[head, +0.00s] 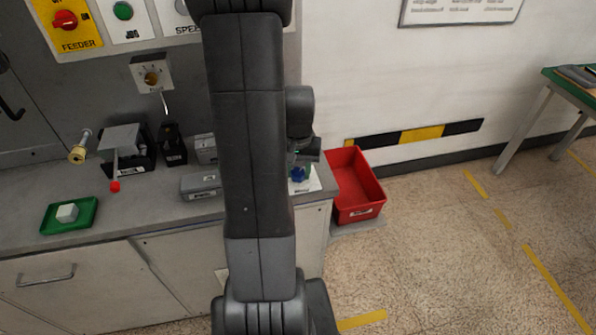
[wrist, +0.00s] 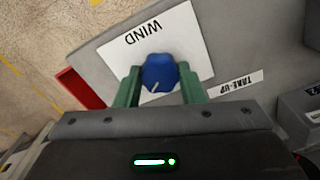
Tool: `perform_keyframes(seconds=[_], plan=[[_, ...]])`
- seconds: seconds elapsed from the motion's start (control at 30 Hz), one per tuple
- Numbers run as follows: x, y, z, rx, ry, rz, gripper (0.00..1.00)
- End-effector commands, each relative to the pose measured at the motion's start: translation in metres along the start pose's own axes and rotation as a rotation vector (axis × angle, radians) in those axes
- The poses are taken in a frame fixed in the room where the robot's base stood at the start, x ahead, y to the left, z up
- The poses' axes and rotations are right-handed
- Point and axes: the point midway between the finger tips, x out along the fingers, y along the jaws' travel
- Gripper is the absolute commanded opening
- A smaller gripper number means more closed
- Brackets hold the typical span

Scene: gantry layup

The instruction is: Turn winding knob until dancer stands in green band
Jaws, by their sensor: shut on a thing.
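The blue winding knob (wrist: 158,71) sits on a white plate (wrist: 185,35) marked WIND, with a pale pointer line on its side. My gripper (wrist: 161,84) is shut on the knob, with one green finger on each side of it. In the head view the knob (head: 299,175) shows as a small blue shape beside my arm. A thin pale rod with a red tip (head: 115,187) hangs at the left over the bench; I cannot tell whether it is the dancer. I make out no green band; my arm hides part of the bench.
A red bin (head: 361,200) stands right of the bench (head: 150,222). A green tray (head: 57,225) with a pale block lies at the left. Grey boxes (head: 201,185) stand near my arm. A panel with FEEDER and JOG controls (head: 123,12) is above.

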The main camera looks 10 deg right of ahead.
Motion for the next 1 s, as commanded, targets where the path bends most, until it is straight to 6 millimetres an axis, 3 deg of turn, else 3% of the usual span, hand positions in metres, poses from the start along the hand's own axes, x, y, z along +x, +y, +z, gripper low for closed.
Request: perform_keyframes(seconds=[0.5, 1.0], plan=[[-0.0004, 0.0000, -0.0009, 0.361, 0.003, -0.001, 0.13], [-0.0009, 0.0000, -0.0008, 0.441, 0.003, 0.000, 0.13]])
